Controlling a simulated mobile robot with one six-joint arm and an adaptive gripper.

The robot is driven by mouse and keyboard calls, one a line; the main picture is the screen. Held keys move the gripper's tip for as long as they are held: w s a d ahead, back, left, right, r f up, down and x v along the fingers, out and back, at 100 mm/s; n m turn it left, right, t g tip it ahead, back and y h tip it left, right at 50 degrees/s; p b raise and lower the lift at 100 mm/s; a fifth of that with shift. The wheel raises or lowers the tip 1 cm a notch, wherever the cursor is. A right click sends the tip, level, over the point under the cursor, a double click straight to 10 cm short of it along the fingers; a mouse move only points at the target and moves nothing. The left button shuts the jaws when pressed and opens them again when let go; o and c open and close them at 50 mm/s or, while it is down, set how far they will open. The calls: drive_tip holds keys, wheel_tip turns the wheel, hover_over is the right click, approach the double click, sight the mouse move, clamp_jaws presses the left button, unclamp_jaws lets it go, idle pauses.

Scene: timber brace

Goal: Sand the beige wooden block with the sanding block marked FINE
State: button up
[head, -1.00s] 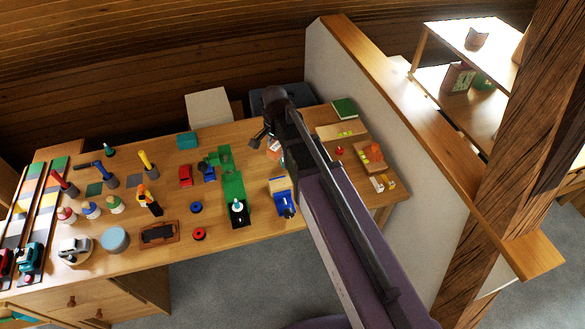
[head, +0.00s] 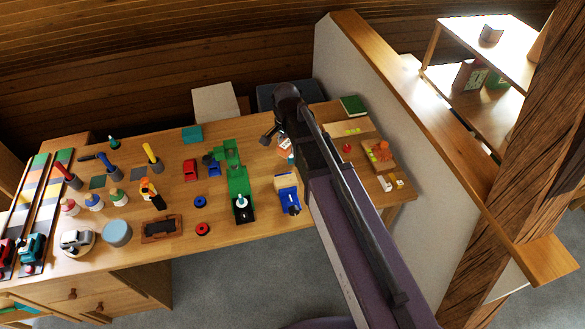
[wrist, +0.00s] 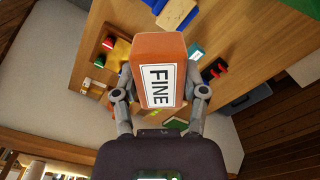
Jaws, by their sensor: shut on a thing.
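My gripper (wrist: 159,92) is shut on the orange sanding block (wrist: 158,46), whose white label reads FINE in the wrist view. In the head view my gripper (head: 279,139) is over the back right part of the bench, and the sanding block (head: 284,148) shows partly beside it. A beige wooden block (head: 287,180) sits in a blue vise (head: 288,199) nearer the bench's front edge. The beige block also shows at the top of the wrist view (wrist: 177,12), apart from the sanding block.
A green track-like piece (head: 238,180) lies left of the vise. An orange item on a wooden tray (head: 379,155) and a green book (head: 352,105) are to the right. Several tools and toys fill the left of the bench. A low wall (head: 355,100) stands at the right.

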wheel_tip(320, 180, down, 13)
drive_tip(key=w+n+b, duration=0.1)
drive_tip(key=w+b, duration=0.1)
drive_tip(key=b, duration=1)
drive_tip(key=shift+w+d, duration=0.3)
drive_tip(key=shift+w, duration=0.1)
drive_tip(key=shift+f, duration=0.15)
